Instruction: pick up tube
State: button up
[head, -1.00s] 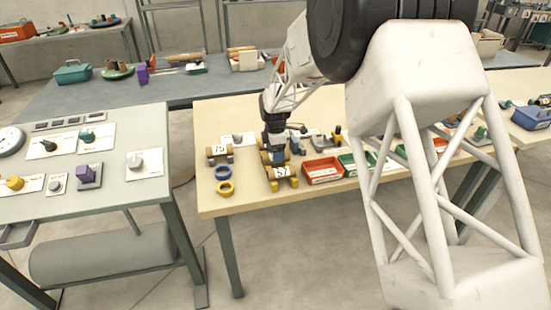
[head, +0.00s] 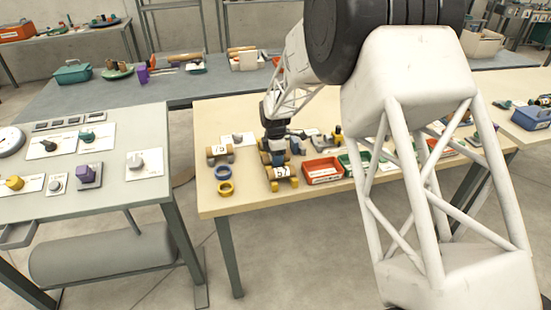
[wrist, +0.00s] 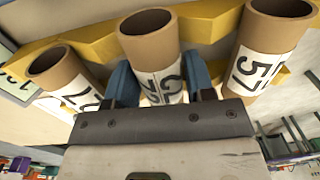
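Several brown cardboard tubes with white number labels lie in a yellow rack, which shows in the head view (head: 284,184) and the wrist view (wrist: 90,45). In the wrist view, a middle tube (wrist: 155,50) is flanked by a left tube (wrist: 58,72) and a right tube (wrist: 267,50) marked 57. My gripper (wrist: 160,82) has its blue fingers on either side of the middle tube, close to its walls. The fingers look open around it; contact is not clear. In the head view my gripper (head: 277,157) is over the rack and partly hides the tubes.
A red bin (head: 322,170) stands close on the right. Bare tabletop (head: 208,205) lies at the front left.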

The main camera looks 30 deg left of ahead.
jog(key=c, duration=0.5)
jog(key=shift+r, duration=0.1)
jog(key=shift+r, duration=0.7)
notch_tip(320, 180, up, 2)
jog(key=shift+r, duration=0.1)
jog(key=s+d, duration=0.3)
jog(key=s, duration=0.1)
jog(key=s+d, duration=0.4)
jog(key=s+d+r, duration=0.1)
jog(key=s+d, duration=0.2)
jog(key=s, duration=0.1)
jog(key=shift+d+r, duration=0.1)
jog(key=shift+d, duration=0.25)
